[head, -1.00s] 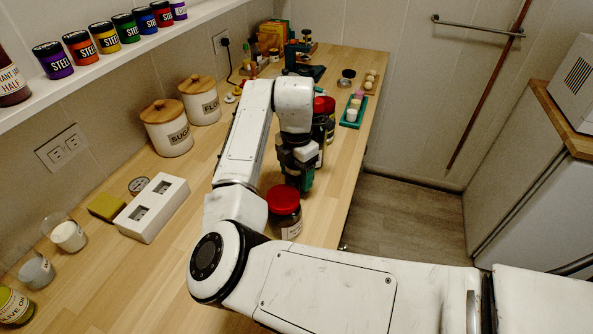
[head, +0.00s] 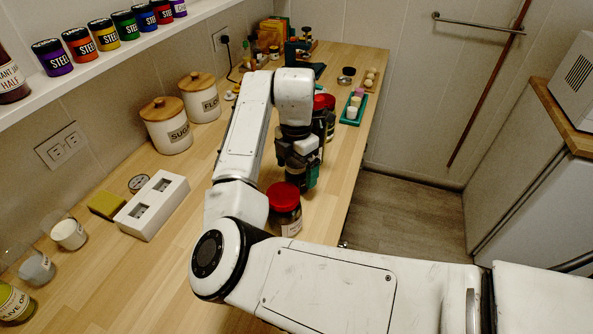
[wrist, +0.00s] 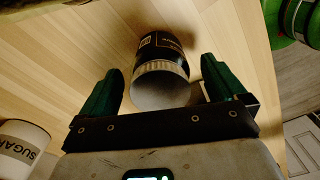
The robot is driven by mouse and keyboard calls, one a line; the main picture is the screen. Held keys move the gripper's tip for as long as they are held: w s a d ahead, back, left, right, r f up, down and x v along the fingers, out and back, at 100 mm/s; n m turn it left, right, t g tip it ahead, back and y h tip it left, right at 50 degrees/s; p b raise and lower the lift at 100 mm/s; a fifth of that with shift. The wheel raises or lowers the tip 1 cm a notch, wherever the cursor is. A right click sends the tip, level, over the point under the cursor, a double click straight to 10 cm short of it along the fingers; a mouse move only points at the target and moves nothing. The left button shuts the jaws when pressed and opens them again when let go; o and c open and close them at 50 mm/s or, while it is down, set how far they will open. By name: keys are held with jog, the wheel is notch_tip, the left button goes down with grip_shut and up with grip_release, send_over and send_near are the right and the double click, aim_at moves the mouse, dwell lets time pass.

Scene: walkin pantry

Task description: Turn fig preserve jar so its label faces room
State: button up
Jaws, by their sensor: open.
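In the wrist view a dark-labelled jar (wrist: 165,48) with a pale grey round end toward the camera lies between my green fingers. Pale lettering shows on its label, but I cannot read it or confirm that it is the fig preserve. My gripper (wrist: 161,68) is open, one finger on each side of the jar, with gaps visible. In the head view my gripper (head: 301,178) is low over the counter, and my arm and fingers mostly hide that jar.
A red-lidded jar (head: 285,210) stands just in front of my gripper; another red-lidded jar (head: 324,103) stands behind it. A white box (head: 152,206), sugar canister (head: 167,130) and flour canister (head: 200,101) stand left. A green tray (head: 352,110) lies behind. The counter's right edge is close.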

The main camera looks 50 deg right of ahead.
notch_tip(320, 180, up, 9)
jog(key=shift+r, duration=0.15)
dwell(0.4)
